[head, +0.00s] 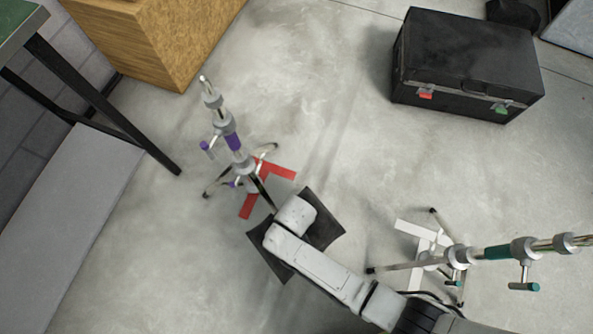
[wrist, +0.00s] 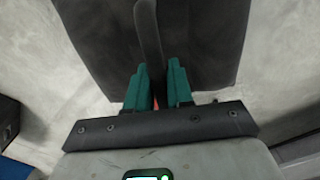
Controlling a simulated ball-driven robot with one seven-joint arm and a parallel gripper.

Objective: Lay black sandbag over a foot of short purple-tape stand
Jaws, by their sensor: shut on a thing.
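The short purple-tape stand (head: 232,142) stands left of centre in the head view, its feet spread over red floor tape. The black sandbag (head: 326,228) hangs at my arm's end, beside the stand's near foot, and my arm covers its middle. In the wrist view my gripper (wrist: 158,88) has its teal fingers shut on the upright strap of the sandbag (wrist: 205,50). The sandbag spreads out to both sides beyond the fingers. The near foot is partly hidden by my arm and the bag. I cannot tell whether the bag touches it.
A teal-tape stand (head: 497,252) stands at right on white floor tape (head: 412,229). A black case (head: 466,65) sits at upper right. A wooden box (head: 160,40) and a green-topped table (head: 15,25) are at upper left. Concrete floor is clear between the stand and case.

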